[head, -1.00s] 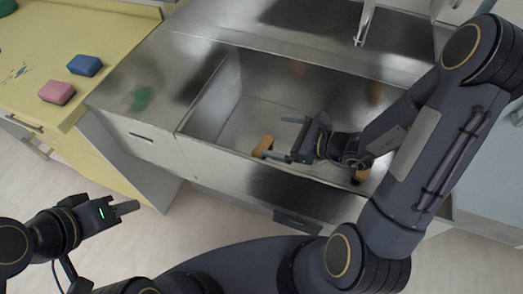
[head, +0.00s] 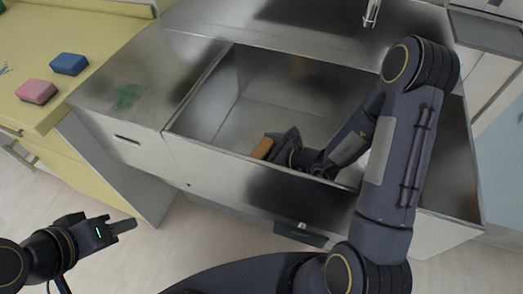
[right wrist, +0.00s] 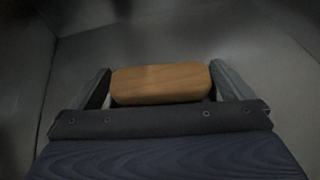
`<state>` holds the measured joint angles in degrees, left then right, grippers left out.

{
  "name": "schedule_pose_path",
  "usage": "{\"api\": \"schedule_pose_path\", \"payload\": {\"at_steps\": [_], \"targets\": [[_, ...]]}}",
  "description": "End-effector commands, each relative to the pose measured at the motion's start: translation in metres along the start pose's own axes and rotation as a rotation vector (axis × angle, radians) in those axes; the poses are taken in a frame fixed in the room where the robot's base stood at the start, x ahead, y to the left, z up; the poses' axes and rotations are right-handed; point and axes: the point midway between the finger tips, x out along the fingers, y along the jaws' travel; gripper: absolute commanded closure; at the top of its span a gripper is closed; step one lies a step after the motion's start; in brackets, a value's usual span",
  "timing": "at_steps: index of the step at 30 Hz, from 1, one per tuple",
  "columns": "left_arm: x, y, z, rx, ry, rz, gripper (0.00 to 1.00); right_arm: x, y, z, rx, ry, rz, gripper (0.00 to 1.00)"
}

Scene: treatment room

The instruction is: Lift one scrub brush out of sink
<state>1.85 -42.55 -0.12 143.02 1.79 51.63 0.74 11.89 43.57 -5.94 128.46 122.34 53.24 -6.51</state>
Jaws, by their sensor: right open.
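A scrub brush (head: 263,147) with an orange-brown wooden back lies in the metal sink (head: 205,110), near its front wall. It also shows in the right wrist view (right wrist: 160,84), lying crosswise between my fingers. My right gripper (head: 276,146) is down inside the sink at the brush. In the right wrist view its two fingers (right wrist: 162,88) are open, one at each end of the wooden back. I cannot tell whether they touch it. The brush's underside is hidden. My left gripper (head: 122,226) is outside the sink, above the floor at lower left; its finger gap is not clear.
A pink sponge (head: 36,91) and a blue sponge (head: 69,64) lie on the yellow counter (head: 60,30) at left. A faucet (head: 371,12) hangs over the back of the sink. The sink's front wall stands close to my right arm.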

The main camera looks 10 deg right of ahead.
Motion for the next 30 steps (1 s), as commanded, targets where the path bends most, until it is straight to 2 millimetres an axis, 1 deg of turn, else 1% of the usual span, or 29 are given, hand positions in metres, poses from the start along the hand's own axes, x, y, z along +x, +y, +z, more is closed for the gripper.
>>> {"api": "schedule_pose_path", "payload": {"at_steps": [2, 8, 11, 15, 17, 23, 25, 28, 30], "targets": [[0.000, 0.000, 0.000, 0.000, 0.000, 0.000, 0.64, 0.005, 0.000, 0.000, 0.000, -0.001, 0.000, 0.00], [0.000, 0.000, 0.000, 0.000, 0.000, 0.000, 0.64, 0.005, 0.000, 0.000, 0.000, 0.000, -0.001, 0.00], [0.000, 0.000, 0.000, 0.000, 0.000, 0.000, 0.64, 0.005, 0.000, 0.000, 0.000, 0.000, -0.001, 0.10], [0.000, 0.000, 0.000, 0.000, 0.000, 0.000, 0.64, 0.005, 0.000, 0.000, 0.000, 0.000, -0.001, 0.29], [0.000, 0.000, 0.000, 0.000, 0.000, 0.000, 0.64, 0.005, 0.000, 0.000, 0.000, 0.000, -0.001, 0.36], [0.000, 0.000, 0.000, 0.000, 0.000, 0.000, 0.64, 0.004, 0.000, 0.001, -0.001, -0.001, -0.001, 0.37], [-0.001, 0.000, 0.000, 0.000, 0.000, 0.000, 0.64, 0.003, -0.001, 0.004, -0.002, -0.002, -0.001, 0.37], [-0.004, 0.002, -0.002, 0.000, 0.000, 0.000, 0.64, -0.002, -0.001, 0.017, -0.004, -0.002, -0.002, 0.37], [-0.006, 0.003, -0.003, 0.000, 0.000, 0.000, 0.64, -0.007, -0.001, 0.030, -0.006, -0.004, -0.002, 0.37]]}}
